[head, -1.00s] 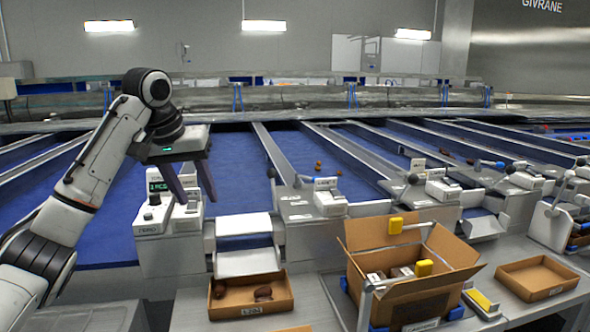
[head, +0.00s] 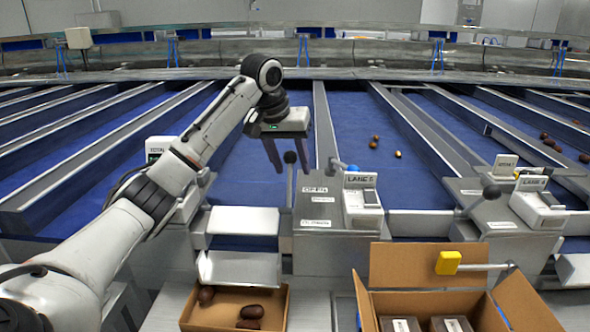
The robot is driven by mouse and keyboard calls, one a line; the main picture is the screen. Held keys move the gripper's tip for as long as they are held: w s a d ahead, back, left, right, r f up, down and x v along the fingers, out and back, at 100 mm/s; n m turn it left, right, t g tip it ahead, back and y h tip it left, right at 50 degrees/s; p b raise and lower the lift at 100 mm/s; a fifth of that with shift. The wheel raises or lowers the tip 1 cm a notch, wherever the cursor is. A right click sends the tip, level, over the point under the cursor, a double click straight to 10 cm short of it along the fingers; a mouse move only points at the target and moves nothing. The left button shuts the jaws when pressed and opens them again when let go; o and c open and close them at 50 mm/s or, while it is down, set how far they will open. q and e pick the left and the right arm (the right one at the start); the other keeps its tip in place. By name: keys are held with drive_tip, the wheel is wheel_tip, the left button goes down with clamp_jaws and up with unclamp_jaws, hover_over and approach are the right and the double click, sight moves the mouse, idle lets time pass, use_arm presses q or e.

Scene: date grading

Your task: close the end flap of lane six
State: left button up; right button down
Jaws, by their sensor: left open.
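My left gripper (head: 291,168) is open, pointing down above the lane ends, its fingers on either side of a lever's black ball knob (head: 290,157) in the picture. I cannot tell whether they touch it. The lever stands upright at the left edge of a grey console (head: 320,247) with an "OPEN" label (head: 315,189). The console's lane sign (head: 360,180) is small; I cannot surely read its number. Left of it, a white upper plate (head: 243,221) and a sloping lower plate (head: 240,268) sit at the lane's end. My right gripper is not in view.
A low cardboard tray (head: 235,309) with several dates stands below the plates. An open carton (head: 412,266) with packs and a yellow block (head: 448,262) near its rim is at right. A blue-knobbed lever (head: 353,168) is beside the sign. The blue lane (head: 365,125) behind holds a few dates.

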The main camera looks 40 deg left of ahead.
use_arm(q)
drive_tip(key=x, duration=0.2)
drive_tip(key=shift+w+f, duration=0.2)
drive_tip(key=shift+f, duration=0.15)
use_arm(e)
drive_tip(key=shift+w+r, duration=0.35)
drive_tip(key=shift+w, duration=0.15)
